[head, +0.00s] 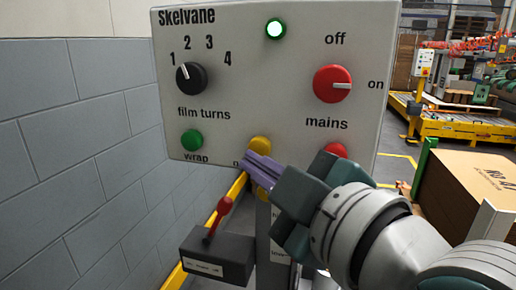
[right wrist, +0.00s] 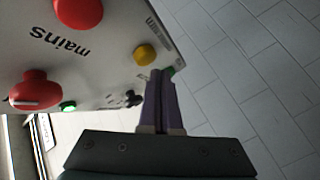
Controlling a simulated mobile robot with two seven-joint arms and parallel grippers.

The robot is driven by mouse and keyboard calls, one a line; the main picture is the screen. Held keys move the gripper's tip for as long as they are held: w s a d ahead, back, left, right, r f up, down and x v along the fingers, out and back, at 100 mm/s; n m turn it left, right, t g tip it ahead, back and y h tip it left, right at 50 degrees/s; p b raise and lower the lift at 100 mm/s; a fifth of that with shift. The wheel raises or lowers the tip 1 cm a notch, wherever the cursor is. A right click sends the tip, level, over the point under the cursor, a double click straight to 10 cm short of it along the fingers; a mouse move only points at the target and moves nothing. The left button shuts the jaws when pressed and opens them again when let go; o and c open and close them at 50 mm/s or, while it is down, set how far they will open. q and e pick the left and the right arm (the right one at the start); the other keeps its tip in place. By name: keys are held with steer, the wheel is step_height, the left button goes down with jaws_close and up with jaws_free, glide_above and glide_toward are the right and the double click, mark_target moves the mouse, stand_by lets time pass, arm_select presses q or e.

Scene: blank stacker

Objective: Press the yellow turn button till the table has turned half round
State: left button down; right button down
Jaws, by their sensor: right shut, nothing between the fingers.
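The yellow button (head: 260,144) is low in the middle of the grey control panel (head: 260,90). The fingers of my right gripper (head: 251,164) are shut and empty, and their tips cover its lower edge and its label. In the right wrist view the yellow button (right wrist: 145,54) shows whole, with a gap in the picture between it and the fingertips (right wrist: 160,78). I see no clear contact. The turning table is not clearly seen. My left gripper is not in view.
The panel also has a green wrap button (head: 191,140), a red button (head: 334,152) partly behind my gripper, a black film-turns knob (head: 190,77) and a red mains knob (head: 333,84) at on. A green lamp (head: 275,29) is lit. A red-handled lever box (head: 217,257) is below; cartons (head: 468,190) stand right.

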steer(key=shift+w, duration=0.15)
stand_by(0.5)
steer(key=shift+w+d, duration=0.1)
steer(key=shift+w, duration=0.2)
